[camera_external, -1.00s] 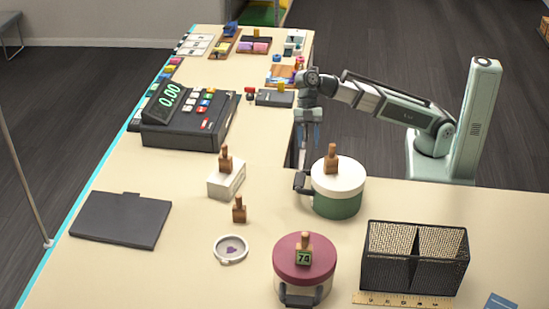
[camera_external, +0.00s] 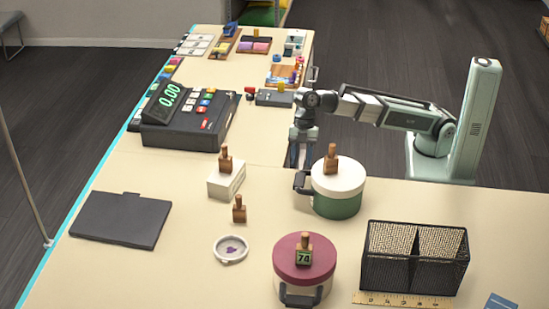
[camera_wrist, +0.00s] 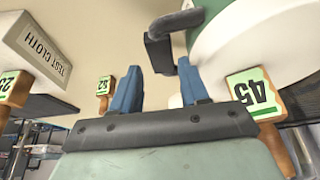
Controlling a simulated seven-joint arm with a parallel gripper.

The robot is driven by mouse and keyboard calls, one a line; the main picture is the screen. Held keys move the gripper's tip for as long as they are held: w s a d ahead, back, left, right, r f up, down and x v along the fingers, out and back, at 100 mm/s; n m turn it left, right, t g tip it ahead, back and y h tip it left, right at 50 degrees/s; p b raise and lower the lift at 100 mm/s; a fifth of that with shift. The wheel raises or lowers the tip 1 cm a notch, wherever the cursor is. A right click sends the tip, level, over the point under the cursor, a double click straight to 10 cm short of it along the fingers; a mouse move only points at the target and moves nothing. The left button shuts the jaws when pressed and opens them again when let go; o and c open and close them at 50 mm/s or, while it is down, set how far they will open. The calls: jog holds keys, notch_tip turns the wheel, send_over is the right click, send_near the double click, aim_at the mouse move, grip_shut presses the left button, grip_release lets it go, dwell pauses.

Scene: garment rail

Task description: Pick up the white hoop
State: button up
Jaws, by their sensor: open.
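The white hoop (camera_external: 231,250) is a small white ring lying flat on the cream counter, with a small dark purple mark visible inside it. It is left of the round box with the maroon lid. My gripper (camera_external: 301,155) is well behind and to the right of the hoop, beside the white-lidded green box, and apart from the hoop. In the wrist view my gripper (camera_wrist: 158,82) shows two blue fingers spread apart with nothing between them. I cannot make out the hoop clearly in the wrist view.
The white-lidded green box (camera_external: 337,200) and maroon-lidded box (camera_external: 304,262) bear wooden stamps. A white block (camera_external: 227,184) and small wooden stamp (camera_external: 239,213) stand near the hoop. A black mesh basket (camera_external: 413,270) is at right.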

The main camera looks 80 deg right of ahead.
aim_at(300, 178)
jog(key=shift+a+x, duration=0.2)
jog(key=shift+x, duration=1.25)
jog(key=shift+a+x, duration=0.2)
jog(key=shift+x, duration=1.2)
jog(key=shift+r, duration=0.15)
jog(key=shift+c, duration=0.3)
grip_shut()
